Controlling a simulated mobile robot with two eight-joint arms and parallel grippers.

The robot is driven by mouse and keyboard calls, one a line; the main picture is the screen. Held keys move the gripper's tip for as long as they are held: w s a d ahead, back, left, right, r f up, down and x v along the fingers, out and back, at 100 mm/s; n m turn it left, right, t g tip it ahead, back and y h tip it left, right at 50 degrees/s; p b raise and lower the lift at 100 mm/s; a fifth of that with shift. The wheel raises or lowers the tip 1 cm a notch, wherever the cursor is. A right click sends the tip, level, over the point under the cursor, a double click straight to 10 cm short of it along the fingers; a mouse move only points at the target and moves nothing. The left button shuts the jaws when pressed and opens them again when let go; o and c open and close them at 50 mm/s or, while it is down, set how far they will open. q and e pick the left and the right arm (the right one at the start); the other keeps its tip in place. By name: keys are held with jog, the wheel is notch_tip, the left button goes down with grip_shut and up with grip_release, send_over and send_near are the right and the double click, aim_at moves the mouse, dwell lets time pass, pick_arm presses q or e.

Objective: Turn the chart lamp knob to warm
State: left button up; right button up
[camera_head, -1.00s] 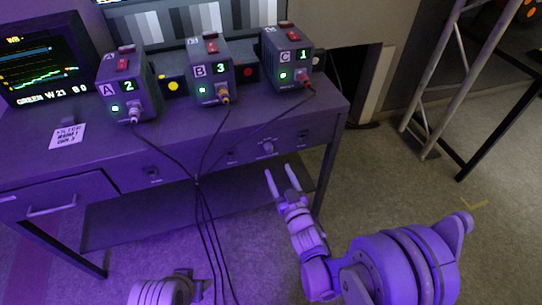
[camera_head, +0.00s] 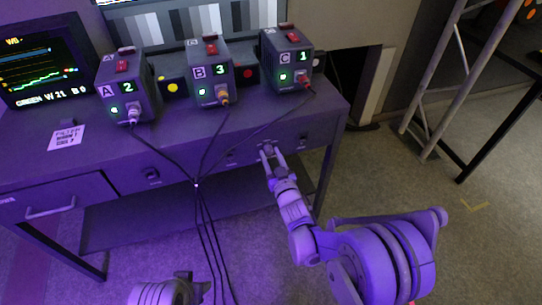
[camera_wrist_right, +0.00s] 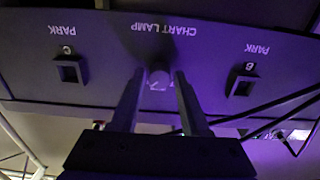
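The chart lamp knob (camera_wrist_right: 160,78) is a small round knob on the desk's front panel, below the CHART LAMP lettering, which appears upside down in the right wrist view. In the head view the knob (camera_head: 267,149) is partly hidden by my right gripper (camera_head: 270,154). The right gripper's fingers (camera_wrist_right: 159,76) stand on either side of the knob, with narrow gaps seeming to show, so it looks open around it. The knob's pointer and setting are too small to read.
PARK sockets B (camera_wrist_right: 243,82) and C (camera_wrist_right: 71,71) flank the knob. Boxes A (camera_head: 129,88), B (camera_head: 210,73) and C (camera_head: 287,60) stand on the desk, their cables hanging over its front left of my gripper. A scope monitor (camera_head: 45,60) stands at left. Open floor lies right.

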grip_shut()
jog(key=shift+n, duration=0.3)
jog(key=n, duration=0.4)
jog(key=n+p, duration=0.1)
jog(key=n, duration=0.4)
jog(key=shift+d, duration=0.1)
dwell(0.5)
jog(key=shift+o, duration=2)
grip_release()
jog(key=shift+s, duration=0.15)
